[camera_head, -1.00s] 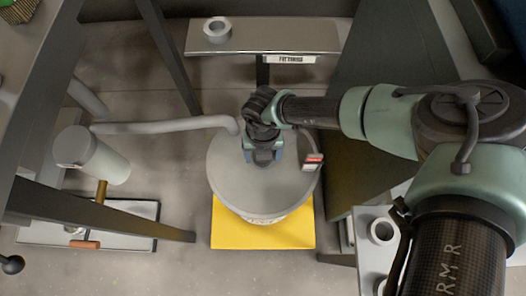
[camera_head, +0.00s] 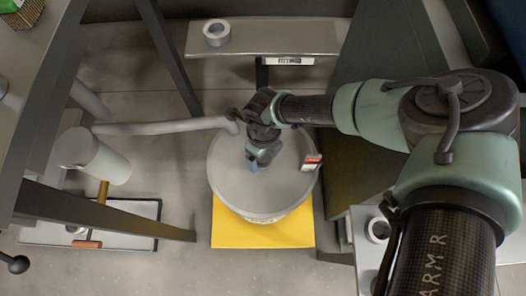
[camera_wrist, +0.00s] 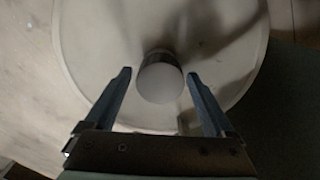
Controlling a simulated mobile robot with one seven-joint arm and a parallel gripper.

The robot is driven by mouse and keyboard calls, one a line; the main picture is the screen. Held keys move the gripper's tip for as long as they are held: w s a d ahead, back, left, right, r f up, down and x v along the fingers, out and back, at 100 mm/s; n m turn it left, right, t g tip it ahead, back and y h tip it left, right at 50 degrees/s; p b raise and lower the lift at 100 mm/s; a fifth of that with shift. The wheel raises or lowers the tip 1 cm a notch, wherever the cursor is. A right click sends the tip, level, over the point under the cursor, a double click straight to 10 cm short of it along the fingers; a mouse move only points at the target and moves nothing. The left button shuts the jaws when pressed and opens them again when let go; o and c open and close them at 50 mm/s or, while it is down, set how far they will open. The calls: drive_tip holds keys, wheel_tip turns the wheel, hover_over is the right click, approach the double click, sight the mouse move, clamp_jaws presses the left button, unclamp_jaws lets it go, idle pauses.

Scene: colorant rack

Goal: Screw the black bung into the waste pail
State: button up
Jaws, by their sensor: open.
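The waste pail (camera_head: 285,195) is a round grey tub with a flat top, and it stands on a yellow pad. In the wrist view its pale round top (camera_wrist: 90,55) fills much of the picture. A short round plug (camera_wrist: 160,80), with a dark side and a pale-lit end face, shows over that top. It may be the black bung; I cannot tell whether it is seated. My gripper (camera_wrist: 159,75) is open, with one blue finger on each side of the plug and a gap at both. In the head view my gripper (camera_head: 253,165) is over the pail and hides the plug.
A grey hose (camera_head: 165,127) runs from the left to the pail's rear edge. A shelf (camera_head: 280,38) with a grey ring (camera_head: 216,32) is behind. A tray (camera_head: 135,230) and dark frame bars are at left. Another ring (camera_head: 378,230) lies at right.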

drive_tip(key=n, duration=0.4)
drive_tip(key=c, duration=1.3)
drive_tip(key=shift+r+m+p, duration=0.15)
drive_tip(key=shift+m+p, duration=0.15)
drive_tip(key=shift+p, duration=0.3)
drive_tip(key=shift+m+p, duration=0.7)
drive_tip(key=shift+m, duration=0.2)
drive_tip(key=o, duration=1)
drive_tip(key=shift+m, duration=0.4)
drive_tip(key=o, duration=0.5)
